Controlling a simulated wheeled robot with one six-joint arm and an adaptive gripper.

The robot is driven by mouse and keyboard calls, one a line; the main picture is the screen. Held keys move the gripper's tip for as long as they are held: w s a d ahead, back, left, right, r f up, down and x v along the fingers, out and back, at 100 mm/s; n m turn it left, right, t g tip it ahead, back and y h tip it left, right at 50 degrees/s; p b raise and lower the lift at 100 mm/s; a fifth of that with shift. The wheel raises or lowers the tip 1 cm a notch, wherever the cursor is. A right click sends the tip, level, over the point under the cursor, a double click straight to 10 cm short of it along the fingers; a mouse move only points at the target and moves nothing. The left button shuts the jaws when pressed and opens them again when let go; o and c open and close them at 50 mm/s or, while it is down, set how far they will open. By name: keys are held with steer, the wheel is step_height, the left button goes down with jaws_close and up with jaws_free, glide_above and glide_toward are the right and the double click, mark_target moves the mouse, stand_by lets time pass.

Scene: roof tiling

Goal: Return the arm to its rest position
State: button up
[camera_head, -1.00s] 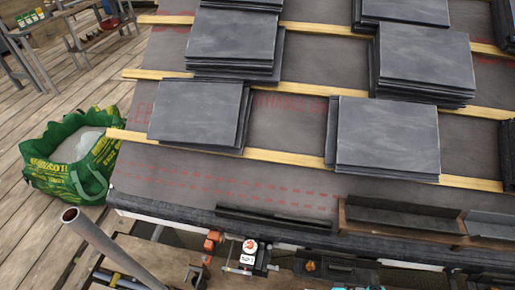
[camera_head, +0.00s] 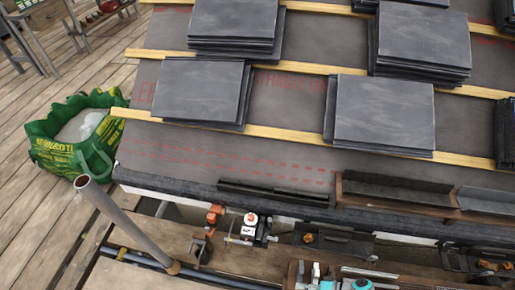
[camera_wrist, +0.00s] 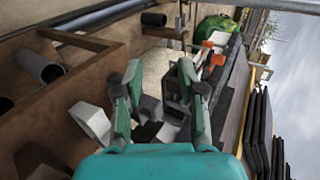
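My gripper (camera_wrist: 161,78) shows in the wrist view with its two teal and grey fingers apart. Nothing is held between them. Beyond the fingers is a pale rounded surface, with a wooden tray (camera_wrist: 95,78) of pipe pieces to the left. In the head view my arm cannot be made out clearly. Small teal parts show at the bottom edge, and I cannot tell if they are mine.
Stacks of dark slates (camera_head: 385,112) lie on the battened roof (camera_head: 290,98). A green bag (camera_head: 75,140) stands on the plank floor at left. A grey pipe (camera_head: 125,222) rises from the lower left. Tools, including an orange-and-white one (camera_head: 250,224), lie on the bench below the eave.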

steer(key=s+a+f+h, duration=0.35)
steer(key=s+h, duration=0.25)
steer(key=s, duration=0.4)
steer(key=s+d+r+t+h, duration=0.2)
steer(key=s+r+t+h, duration=0.1)
steer(key=s+r, duration=0.25)
steer(key=s+d+r+n+t+h, duration=0.1)
steer(key=r+t, duration=0.3)
steer(key=r, duration=1.7)
steer(key=s+r+n+t+h, duration=0.1)
steer(key=s+r+t, duration=0.2)
steer(key=r, duration=1.9)
steer(key=t, duration=0.2)
steer(key=shift+s+d+r+n+t+h, duration=0.2)
steer(key=shift+s+d+n+t+h, duration=0.1)
steer(key=shift+d, duration=0.1)
